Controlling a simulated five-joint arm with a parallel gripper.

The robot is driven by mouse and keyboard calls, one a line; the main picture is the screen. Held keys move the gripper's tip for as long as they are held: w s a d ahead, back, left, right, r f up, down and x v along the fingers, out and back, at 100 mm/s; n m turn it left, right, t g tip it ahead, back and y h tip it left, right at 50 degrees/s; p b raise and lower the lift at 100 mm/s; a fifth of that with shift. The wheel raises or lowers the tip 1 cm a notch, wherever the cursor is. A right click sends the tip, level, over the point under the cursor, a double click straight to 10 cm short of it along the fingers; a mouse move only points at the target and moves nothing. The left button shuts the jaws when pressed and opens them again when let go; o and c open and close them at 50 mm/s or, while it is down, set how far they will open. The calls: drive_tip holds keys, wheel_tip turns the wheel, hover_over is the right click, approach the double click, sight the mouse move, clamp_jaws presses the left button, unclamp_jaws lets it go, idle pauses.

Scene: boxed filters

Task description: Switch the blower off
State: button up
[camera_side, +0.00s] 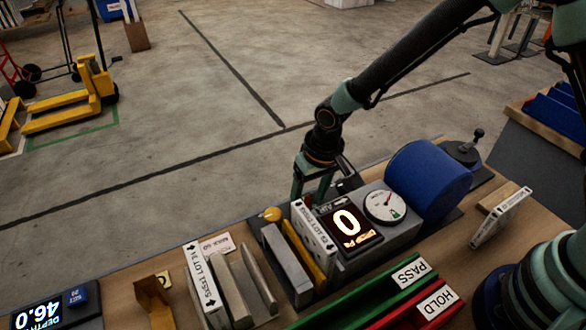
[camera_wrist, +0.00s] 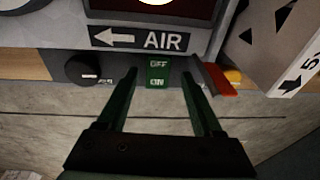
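The blower unit (camera_side: 400,222) is a grey housing with a lit display reading 0, a round gauge (camera_side: 386,207) and a blue cylinder (camera_side: 430,180). In the wrist view, a green rocker switch (camera_wrist: 158,74) marked OFF above and ON below sits under an AIR label with an arrow (camera_wrist: 140,39). Which side is pressed I cannot tell. My gripper (camera_wrist: 160,73) is open and empty, its dark green fingers either side of the switch. In the side view my gripper (camera_side: 314,188) is at the housing's far side, where the switch is hidden.
A black knob (camera_wrist: 88,70) is left of the switch; a red piece (camera_wrist: 217,78) and a white boxed filter (camera_wrist: 278,40) are close on the right. Filters stand in a slotted holder beside the housing. Green PASS (camera_side: 385,285) and red HOLD (camera_side: 415,306) trays lie in front.

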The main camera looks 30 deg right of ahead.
drive_tip(key=shift+r, duration=0.1)
wheel_tip(320, 180, up, 12)
drive_tip(key=s, duration=0.1)
drive_tip(key=shift+s+d, duration=0.4)
drive_tip(key=shift+d, duration=0.05)
drive_tip(key=s+d+r+t, duration=0.1)
drive_tip(key=s+d+r, duration=0.2)
drive_tip(key=d, duration=0.3)
drive_tip(key=s+d+r+t, duration=0.1)
drive_tip(key=s+d+r, duration=0.2)
drive_tip(key=d, duration=0.3)
drive_tip(key=s+d+r+t+h, duration=0.1)
drive_tip(key=s+d+r, duration=0.2)
drive_tip(key=d, duration=0.3)
drive_tip(key=shift+d+r+t, duration=0.4)
drive_tip(key=shift+r, duration=0.45)
drive_tip(key=shift+o, duration=0.3)
